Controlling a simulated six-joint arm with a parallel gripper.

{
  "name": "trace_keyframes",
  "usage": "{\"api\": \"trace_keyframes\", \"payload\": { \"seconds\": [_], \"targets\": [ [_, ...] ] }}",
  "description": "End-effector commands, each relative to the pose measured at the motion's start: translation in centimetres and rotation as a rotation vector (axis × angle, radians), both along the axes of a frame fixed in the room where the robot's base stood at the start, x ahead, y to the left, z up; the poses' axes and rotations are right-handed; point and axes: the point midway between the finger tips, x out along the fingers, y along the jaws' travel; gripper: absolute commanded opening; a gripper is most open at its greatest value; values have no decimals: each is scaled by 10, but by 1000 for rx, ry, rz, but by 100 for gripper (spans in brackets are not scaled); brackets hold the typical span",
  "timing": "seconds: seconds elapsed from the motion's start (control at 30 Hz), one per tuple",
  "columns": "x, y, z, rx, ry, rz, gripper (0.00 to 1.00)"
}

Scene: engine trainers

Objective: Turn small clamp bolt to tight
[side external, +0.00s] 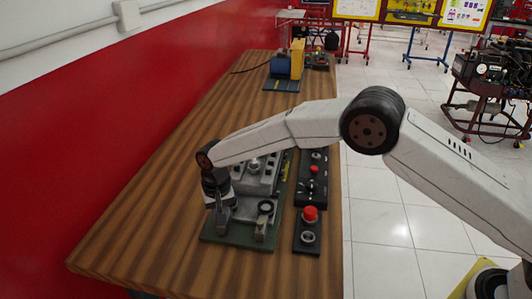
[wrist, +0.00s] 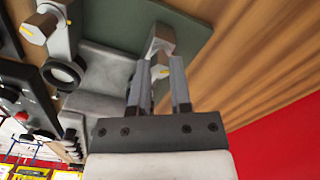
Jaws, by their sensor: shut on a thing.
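My gripper (side external: 219,205) points down over the near left corner of the engine trainer's green base plate (side external: 232,241). In the wrist view my gripper (wrist: 159,66) has its two fingers on either side of a grey hex-headed bolt with a yellow mark, which I take as the small clamp bolt (wrist: 160,40). The gripper is shut on it. The fingers hide part of the bolt, and in the side view it is mostly hidden. How tight it is cannot be told.
A second hex bolt with a yellow mark (wrist: 36,28) and a dark ring (wrist: 66,75) stand beside the held bolt. The dark ring also shows in the side view (side external: 265,207). A control box with a red button (side external: 310,213) lies right. Bare wood is clear left.

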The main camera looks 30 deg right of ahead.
Motion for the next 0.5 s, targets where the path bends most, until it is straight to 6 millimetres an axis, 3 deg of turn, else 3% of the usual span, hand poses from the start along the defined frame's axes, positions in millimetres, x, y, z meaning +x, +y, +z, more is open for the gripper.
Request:
{"api": "trace_keyframes", "payload": {
  "seconds": [0.5],
  "targets": [
    [0, 0, 0, 0, -1, -433, 0]
  ]
}}
